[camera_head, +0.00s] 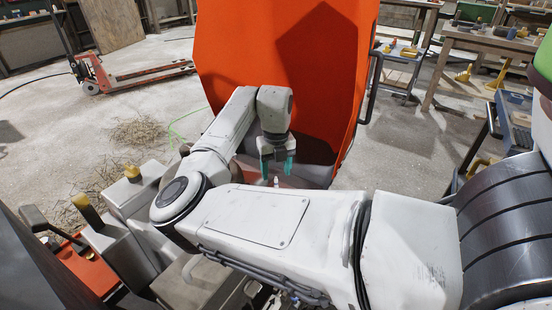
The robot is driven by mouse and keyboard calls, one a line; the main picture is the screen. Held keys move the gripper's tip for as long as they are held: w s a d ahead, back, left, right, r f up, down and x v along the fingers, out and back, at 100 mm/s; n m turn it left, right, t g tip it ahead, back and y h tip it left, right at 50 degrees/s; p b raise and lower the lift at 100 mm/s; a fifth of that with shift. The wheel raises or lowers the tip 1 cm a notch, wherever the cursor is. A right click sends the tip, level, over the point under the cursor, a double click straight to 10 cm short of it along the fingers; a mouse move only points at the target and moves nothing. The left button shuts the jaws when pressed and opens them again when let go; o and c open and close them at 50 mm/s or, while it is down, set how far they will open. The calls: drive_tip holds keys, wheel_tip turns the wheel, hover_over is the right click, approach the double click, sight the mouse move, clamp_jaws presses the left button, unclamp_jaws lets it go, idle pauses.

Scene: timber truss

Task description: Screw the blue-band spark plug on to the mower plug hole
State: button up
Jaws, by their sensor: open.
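My gripper (277,176) has teal fingers that point down in front of the orange panel. The fingers are apart. A small pale upright piece (276,181) shows just below and between the fingertips, and looks like the top of a spark plug. It is too small to tell whether it has a blue band or whether a finger touches it. My white arm crosses the foreground and hides what is under this piece. I cannot make out the mower plug hole.
A large orange panel (235,75) stands close behind my gripper. Grey blocks with yellow knobs (133,172) and a red-orange box (85,268) are at the lower left. A red pallet jack (130,78) and a wooden workbench (490,42) stand farther back, with open floor between.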

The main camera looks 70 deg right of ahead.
drive_tip(key=n+p, duration=0.3)
drive_tip(key=n, duration=0.1)
drive_tip(key=shift+s+r+n+p, duration=0.1)
drive_tip(key=shift+r+n+p, duration=0.2)
drive_tip(key=shift+r+p, duration=0.1)
drive_tip(key=n+p, duration=0.3)
drive_tip(key=n, duration=0.1)
drive_tip(key=shift+n+p, duration=0.3)
drive_tip(key=shift+p, duration=0.1)
drive_tip(key=shift+f+n+p, duration=0.2)
drive_tip(key=shift+n+p, duration=0.6)
drive_tip(key=shift+n, duration=0.3)
drive_tip(key=shift+f+n, duration=0.25)
drive_tip(key=shift+n, duration=0.05)
drive_tip(key=shift+r, duration=0.1)
